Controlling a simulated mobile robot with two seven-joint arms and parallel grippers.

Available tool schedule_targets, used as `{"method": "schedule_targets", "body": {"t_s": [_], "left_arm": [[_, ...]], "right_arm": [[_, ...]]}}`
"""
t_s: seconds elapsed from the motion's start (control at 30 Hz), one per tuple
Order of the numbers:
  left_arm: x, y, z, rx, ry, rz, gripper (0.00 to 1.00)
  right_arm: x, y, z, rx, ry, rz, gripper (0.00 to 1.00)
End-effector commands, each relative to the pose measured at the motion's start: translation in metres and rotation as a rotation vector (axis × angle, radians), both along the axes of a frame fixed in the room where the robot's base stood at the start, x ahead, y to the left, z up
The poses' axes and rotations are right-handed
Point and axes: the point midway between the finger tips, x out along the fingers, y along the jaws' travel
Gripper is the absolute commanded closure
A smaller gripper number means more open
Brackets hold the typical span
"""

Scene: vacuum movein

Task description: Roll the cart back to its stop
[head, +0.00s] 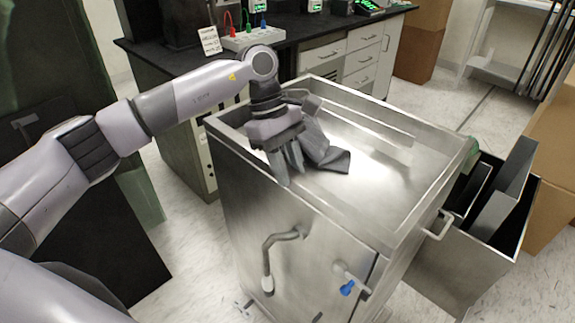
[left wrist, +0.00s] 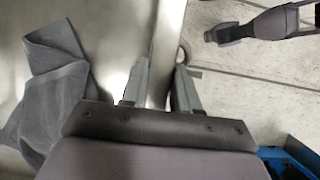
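The steel cart (head: 240,190) stands in front of me, with an open tray top, a bent handle (head: 283,245) and a small blue-tipped latch (head: 346,287) on its near face. My left gripper (head: 284,170) is at the cart's near left rim, pointing down. In the left wrist view its fingers (left wrist: 163,85) are apart, with the rim (left wrist: 168,35) between them; firm contact does not show. A grey cloth (head: 322,150) lies in the tray beside the gripper. My right gripper is not in the head view; a dark and lavender part at the wrist view's upper right is unclear.
An open metal bin (head: 455,262) stands close on the cart's right. A dark-topped lab bench (head: 310,38) with drawers is behind. A dark cabinet (head: 45,85) stands at left. Cardboard boxes (head: 555,130) are at far right. Some floor shows behind the cart at right.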

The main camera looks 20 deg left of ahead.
Motion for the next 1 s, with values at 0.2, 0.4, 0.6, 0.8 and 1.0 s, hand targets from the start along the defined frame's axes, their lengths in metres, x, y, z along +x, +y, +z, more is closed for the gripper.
{"method": "schedule_targets", "body": {"t_s": [0.2, 0.4, 0.6, 0.8, 1.0], "left_arm": [[0.001, -0.001, -0.004, 0.002, -0.003, 0.002, 0.45], [0.001, 0.000, -0.001, 0.001, -0.003, 0.001, 0.45], [0.005, 0.008, 0.021, 0.001, -0.006, 0.002, 0.45], [0.010, 0.019, 0.050, 0.001, -0.005, 0.002, 0.45], [0.011, 0.024, 0.062, 0.001, -0.002, 0.000, 0.45]], "right_arm": [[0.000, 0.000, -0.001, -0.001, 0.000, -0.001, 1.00], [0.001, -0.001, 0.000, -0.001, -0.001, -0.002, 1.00], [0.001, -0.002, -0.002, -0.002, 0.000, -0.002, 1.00], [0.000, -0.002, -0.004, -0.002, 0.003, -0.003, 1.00], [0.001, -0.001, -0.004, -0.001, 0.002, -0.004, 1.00]]}}
